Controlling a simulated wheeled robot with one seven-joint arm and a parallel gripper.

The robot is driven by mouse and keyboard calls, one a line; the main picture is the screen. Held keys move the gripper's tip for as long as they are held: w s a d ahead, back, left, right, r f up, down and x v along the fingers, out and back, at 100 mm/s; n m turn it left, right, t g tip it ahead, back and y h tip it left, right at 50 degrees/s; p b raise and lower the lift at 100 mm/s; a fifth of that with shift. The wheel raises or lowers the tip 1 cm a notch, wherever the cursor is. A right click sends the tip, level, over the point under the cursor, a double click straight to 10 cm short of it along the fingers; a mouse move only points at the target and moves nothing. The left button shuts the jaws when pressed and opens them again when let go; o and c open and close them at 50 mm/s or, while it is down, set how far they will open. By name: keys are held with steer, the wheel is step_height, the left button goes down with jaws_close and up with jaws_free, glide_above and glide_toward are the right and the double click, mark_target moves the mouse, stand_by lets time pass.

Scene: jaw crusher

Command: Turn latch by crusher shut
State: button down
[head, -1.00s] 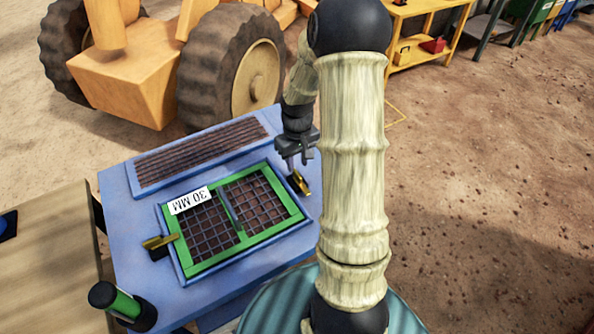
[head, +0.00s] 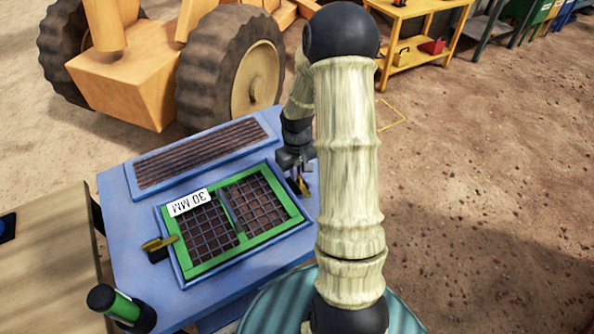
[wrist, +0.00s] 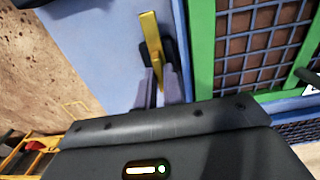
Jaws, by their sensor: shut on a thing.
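A yellow latch on a dark base stands at the right side of the green-framed screen, on the blue crusher top (head: 130,215). In the wrist view the yellow latch (wrist: 151,35) runs up from between my fingertips, beside the screen frame. My gripper (head: 299,180) is shut on the latch, and it also shows in the wrist view (wrist: 159,88). My fingers partly hide the right latch in the head view.
A ribbed grate (head: 200,155) lies behind the screen. A large wheeled machine (head: 225,75) is behind, and a yellow table (head: 410,45) is at the back right.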

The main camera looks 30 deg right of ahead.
steer(key=shift+w+a, duration=0.1)
steer(key=shift+a, duration=0.05)
steer(key=m+p, duration=0.1)
steer(key=m, duration=0.3)
steer(key=shift+r, duration=0.1)
steer(key=m+p, duration=0.1)
steer(key=m, duration=0.3)
steer(key=shift+m, duration=0.4)
steer(key=m+p, duration=0.2)
steer(key=m, duration=0.3)
steer(key=shift+r, duration=0.1)
steer(key=m+p, duration=0.2)
steer(key=m, duration=0.2)
steer(key=c, duration=1.5)
jaws_free()
